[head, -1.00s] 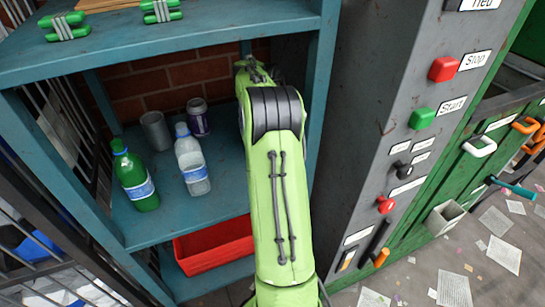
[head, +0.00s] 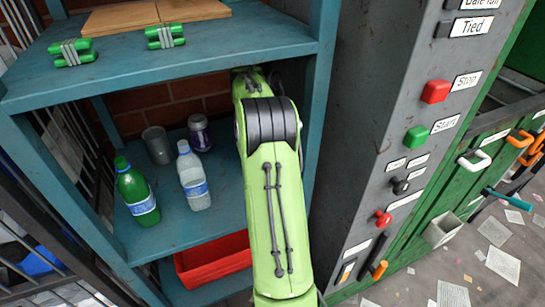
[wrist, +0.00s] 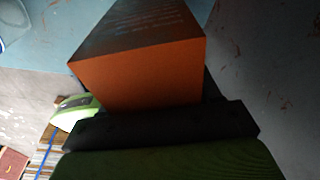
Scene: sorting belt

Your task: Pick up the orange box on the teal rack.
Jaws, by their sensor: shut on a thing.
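The orange box (wrist: 140,78) fills the middle of the wrist view, close to the camera, with faint print on its upper face. My gripper (wrist: 155,125) is shut on the orange box; its dark jaw part lies along the near end of the box. In the head view the green arm reaches into the teal rack (head: 210,65), and it hides the gripper and the box there. I cannot tell whether the box touches a shelf.
On the rack's middle shelf stand a green bottle (head: 138,192), a clear bottle (head: 193,175), a grey can (head: 157,145) and a purple-grey can (head: 199,132), left of my arm. A red bin (head: 213,260) sits below. A grey control panel (head: 400,130) stands close on the right.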

